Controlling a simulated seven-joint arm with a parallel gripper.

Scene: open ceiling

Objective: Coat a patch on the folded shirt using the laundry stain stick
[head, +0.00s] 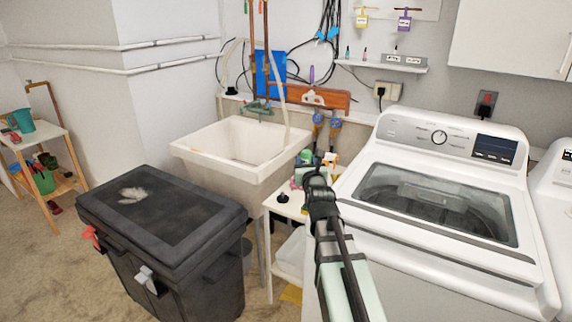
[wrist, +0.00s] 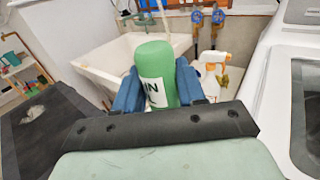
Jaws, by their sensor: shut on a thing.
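My gripper (wrist: 159,86) is shut on a green stick (wrist: 154,57) with a white label, which I take for the laundry stain stick. Its rounded end points up and away between the two blue fingers. In the head view my gripper (head: 313,178) is over the small white stand between sink and washer, and a bit of green (head: 305,157) shows beside it. I cannot make out a folded shirt in either view. A small pale, ragged-edged shape (head: 133,195) lies on the black bin's lid; I cannot tell what it is.
The black lidded bin (head: 165,222) stands at left front, beside the utility sink (head: 238,148). The washer (head: 440,190) is close on the right. A white spray bottle (wrist: 212,72) stands just beyond my right finger. The white stand (head: 287,207) holds small items.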

